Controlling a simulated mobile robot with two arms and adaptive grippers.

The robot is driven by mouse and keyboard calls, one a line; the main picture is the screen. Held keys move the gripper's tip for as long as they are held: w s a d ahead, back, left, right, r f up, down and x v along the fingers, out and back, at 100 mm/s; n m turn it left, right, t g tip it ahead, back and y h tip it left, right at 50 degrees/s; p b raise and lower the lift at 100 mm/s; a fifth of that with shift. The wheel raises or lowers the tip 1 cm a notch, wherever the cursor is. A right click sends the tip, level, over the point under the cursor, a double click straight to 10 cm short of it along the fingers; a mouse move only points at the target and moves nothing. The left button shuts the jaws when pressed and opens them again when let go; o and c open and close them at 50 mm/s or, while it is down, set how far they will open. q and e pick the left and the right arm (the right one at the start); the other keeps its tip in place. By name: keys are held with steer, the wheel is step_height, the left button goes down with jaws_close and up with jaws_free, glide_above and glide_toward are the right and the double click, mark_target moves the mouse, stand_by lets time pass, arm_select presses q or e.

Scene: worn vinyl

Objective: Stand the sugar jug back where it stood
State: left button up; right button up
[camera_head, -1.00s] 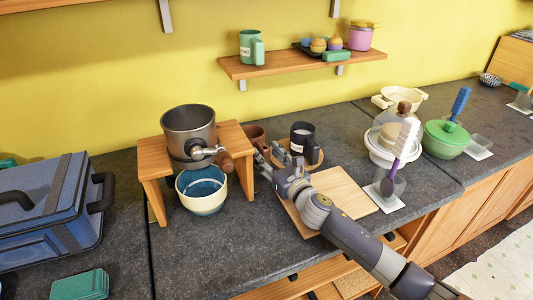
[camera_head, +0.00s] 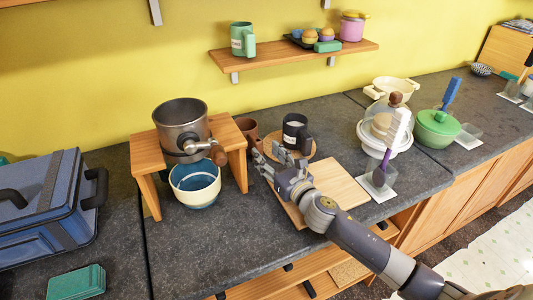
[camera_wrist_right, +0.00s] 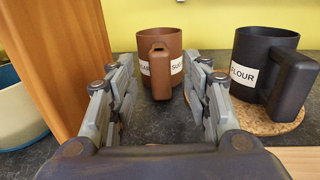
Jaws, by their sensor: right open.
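The brown sugar jug (camera_head: 247,130) stands upright on the dark counter behind the wooden stand's right leg, partly hidden in the head view. In the right wrist view the jug (camera_wrist_right: 161,45) shows its handle facing me, with a white "SUGAR" label split by the handle. My right gripper (camera_head: 269,157) is open and empty in front of it. In the wrist view its fingers (camera_wrist_right: 160,85) are either side of the handle's line, with the jug beyond the tips; contact is not visible. My left gripper is not in view.
The dark flour jug (camera_head: 294,130) stands right of the sugar jug on a round cork mat (camera_wrist_right: 280,120). The wooden stand (camera_head: 147,160) holds a metal pot (camera_head: 181,118) above a bowl (camera_head: 196,186). A wooden board (camera_head: 340,186) lies under my right arm.

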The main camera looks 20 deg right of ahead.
steer(key=shift+s+d, duration=0.15)
steer(key=shift+s, duration=0.65)
steer(key=s, duration=0.4)
steer(key=s+d, duration=0.1)
steer(key=s, duration=0.7)
steer(key=shift+d, duration=0.4)
